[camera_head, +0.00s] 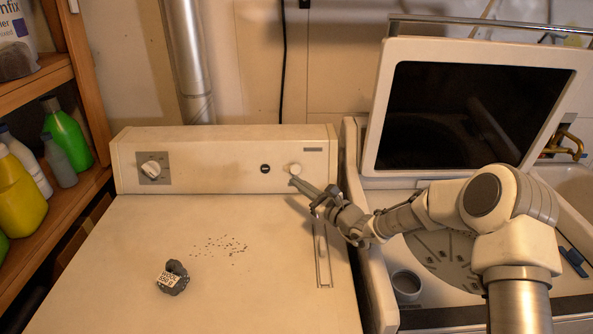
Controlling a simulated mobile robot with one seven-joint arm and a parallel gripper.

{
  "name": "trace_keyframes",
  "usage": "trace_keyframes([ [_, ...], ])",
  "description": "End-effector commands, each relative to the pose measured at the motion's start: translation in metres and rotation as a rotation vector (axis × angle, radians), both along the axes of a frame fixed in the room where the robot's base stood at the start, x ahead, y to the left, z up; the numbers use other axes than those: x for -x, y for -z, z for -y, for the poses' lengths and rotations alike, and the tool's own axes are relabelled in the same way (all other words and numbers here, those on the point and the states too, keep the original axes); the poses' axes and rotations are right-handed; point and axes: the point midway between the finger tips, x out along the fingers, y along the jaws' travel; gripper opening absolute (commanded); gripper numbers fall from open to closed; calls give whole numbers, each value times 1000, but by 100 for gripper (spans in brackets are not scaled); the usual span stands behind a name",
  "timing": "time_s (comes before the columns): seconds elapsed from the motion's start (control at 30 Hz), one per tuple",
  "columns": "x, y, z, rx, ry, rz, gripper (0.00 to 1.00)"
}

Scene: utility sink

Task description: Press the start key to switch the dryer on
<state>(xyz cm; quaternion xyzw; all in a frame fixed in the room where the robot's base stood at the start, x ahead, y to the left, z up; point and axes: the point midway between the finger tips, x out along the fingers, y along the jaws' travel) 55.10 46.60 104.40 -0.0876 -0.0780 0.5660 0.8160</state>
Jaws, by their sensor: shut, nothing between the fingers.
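The dryer (215,270) is a white machine with a raised control panel (215,175) at its back. On the panel are a dial (152,168) at the left, a small dark button (265,169) right of centre and a round pale key (295,169) near the right end. Which of them is the start key is not readable. My gripper (294,181) is shut and empty. Its fingertips are at the lower edge of the pale key; I cannot tell whether they touch it. My arm reaches in from the right.
A dark grey clump with a white label (172,278) and scattered dark specks (225,246) lie on the dryer top. Shelves with bottles (68,134) stand at the left. A metal duct (186,55) rises behind.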

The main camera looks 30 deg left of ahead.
Motion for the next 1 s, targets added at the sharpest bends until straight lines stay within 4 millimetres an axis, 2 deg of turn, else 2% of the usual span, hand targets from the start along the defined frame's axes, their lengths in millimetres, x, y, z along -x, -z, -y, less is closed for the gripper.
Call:
trace_keyframes([
  [0.17, -10, 7, -6, -1, 0, 0, 0],
  [0.63, -61, 31, -33, -1, 0, 3, 0],
  [1.0, -71, 32, -40, 1, -1, 0, 0],
])
